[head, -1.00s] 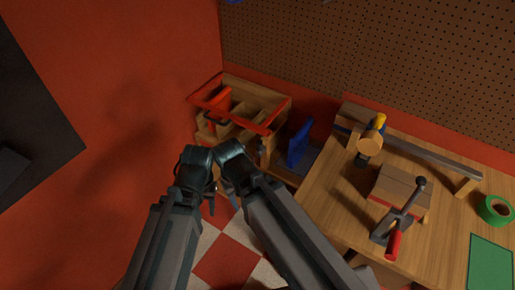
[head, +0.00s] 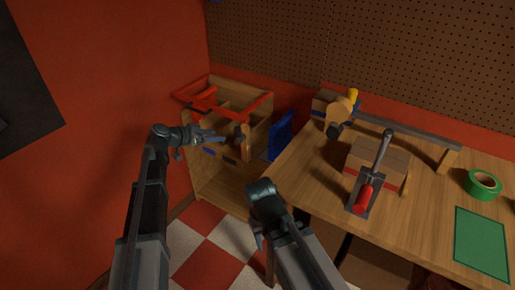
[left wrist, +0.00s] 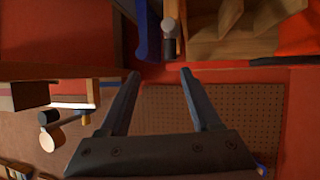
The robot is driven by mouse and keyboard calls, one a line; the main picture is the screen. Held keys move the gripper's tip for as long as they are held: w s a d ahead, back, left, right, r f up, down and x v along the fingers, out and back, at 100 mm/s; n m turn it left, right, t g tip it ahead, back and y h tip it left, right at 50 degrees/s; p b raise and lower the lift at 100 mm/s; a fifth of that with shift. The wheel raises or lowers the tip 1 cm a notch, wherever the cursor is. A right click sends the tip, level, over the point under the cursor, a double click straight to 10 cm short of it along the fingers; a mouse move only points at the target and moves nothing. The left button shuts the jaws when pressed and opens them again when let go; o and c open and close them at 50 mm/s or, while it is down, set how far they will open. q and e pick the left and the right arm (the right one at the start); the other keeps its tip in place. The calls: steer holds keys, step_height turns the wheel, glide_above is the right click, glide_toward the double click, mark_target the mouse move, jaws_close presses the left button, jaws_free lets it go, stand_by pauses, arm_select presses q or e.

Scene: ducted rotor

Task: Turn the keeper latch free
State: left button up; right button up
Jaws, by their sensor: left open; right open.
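A wooden cabinet (head: 215,176) with a red frame around its open top stands against the wall in the head view. A wooden piece with a dark end (head: 241,133) at its front corner may be the keeper latch; I cannot tell for sure. A grey-tipped piece (left wrist: 168,42), probably the same one, shows in the left wrist view. My left gripper (head: 220,138) is open and empty, its fingers pointing at this piece from the left, apparently just short of it. My right gripper (head: 258,238) is open, low between the cabinet and the workbench; its fingers are partly hidden.
A blue panel (head: 281,136) stands right of the cabinet. The workbench (head: 420,205) carries a red-handled clamp (head: 366,194), a wooden block (head: 377,160), a mallet (head: 340,111), green tape (head: 483,184) and a green mat (head: 481,243). A pegboard (head: 370,60) is behind. Checkered floor is free below.

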mark_target(238, 129)
arm_select(q)
steer(key=shift+t, duration=0.4)
steer(key=shift+w+a+r+b+x, duration=0.2)
steer(key=shift+b+x, duration=0.7)
steer(key=shift+x, duration=1.4)
steer(key=shift+w+a+r+b+x, duration=0.2)
steer(key=shift+b+x, duration=0.7)
steer(key=shift+x, duration=1.45)
steer(key=shift+w+f+b+x, duration=0.1)
steer(key=shift+w+b+x, duration=0.2)
steer(key=shift+b+x, duration=1.3)
arm_select(e)
step_height(238, 129, down, 6)
steer(key=p, duration=0.1)
steer(key=shift+s+d, duration=0.4)
arm_select(q)
steer(key=shift+w+d+f, duration=0.2)
steer(key=shift+w+d, duration=0.2)
steer(key=shift+d, duration=0.1)
jaws_close()
